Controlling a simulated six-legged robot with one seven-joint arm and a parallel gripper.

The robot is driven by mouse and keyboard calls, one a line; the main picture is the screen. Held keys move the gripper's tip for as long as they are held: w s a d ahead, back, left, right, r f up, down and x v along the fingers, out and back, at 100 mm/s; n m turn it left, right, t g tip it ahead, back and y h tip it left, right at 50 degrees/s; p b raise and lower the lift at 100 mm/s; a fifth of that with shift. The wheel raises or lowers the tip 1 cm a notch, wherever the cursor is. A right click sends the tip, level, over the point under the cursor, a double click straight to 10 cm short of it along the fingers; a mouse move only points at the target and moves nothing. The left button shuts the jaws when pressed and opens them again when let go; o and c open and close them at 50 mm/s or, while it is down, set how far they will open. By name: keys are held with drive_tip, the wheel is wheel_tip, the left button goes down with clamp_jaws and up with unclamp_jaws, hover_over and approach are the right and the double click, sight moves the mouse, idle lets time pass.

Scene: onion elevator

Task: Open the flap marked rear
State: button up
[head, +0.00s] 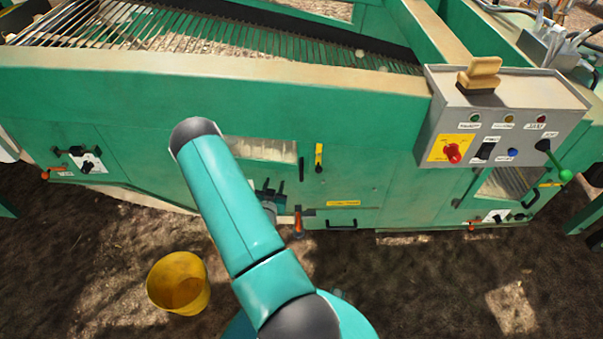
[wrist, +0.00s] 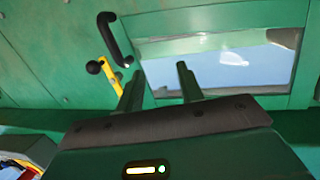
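The green machine's side has several panels with small labels; I cannot read the word rear on any of them. A middle panel has a clear window (head: 262,149), which also shows in the wrist view (wrist: 225,67). A black bar handle (wrist: 115,38) is beside this window, and it shows in the head view (head: 301,168). Next to it is a yellow latch lever (wrist: 110,75) with a black knob, also in the head view (head: 319,157). My gripper (wrist: 159,80) is open and empty, its fingertips in front of the window's lower edge, apart from the handle. The arm partly hides it in the head view.
A grey control box (head: 506,115) juts out at the right, with a green-knobbed lever (head: 564,174). A lower panel has a black handle (head: 342,224) and an orange-ended latch (head: 298,222). A yellow bucket (head: 179,284) stands on the ground at the left.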

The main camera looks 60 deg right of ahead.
drive_tip(key=h, duration=0.2)
approach(301, 175)
drive_tip(key=shift+n, duration=0.3)
drive_tip(key=x, duration=1.1)
drive_tip(key=shift+r, duration=0.2)
drive_tip(key=shift+c, duration=0.3)
clamp_jaws()
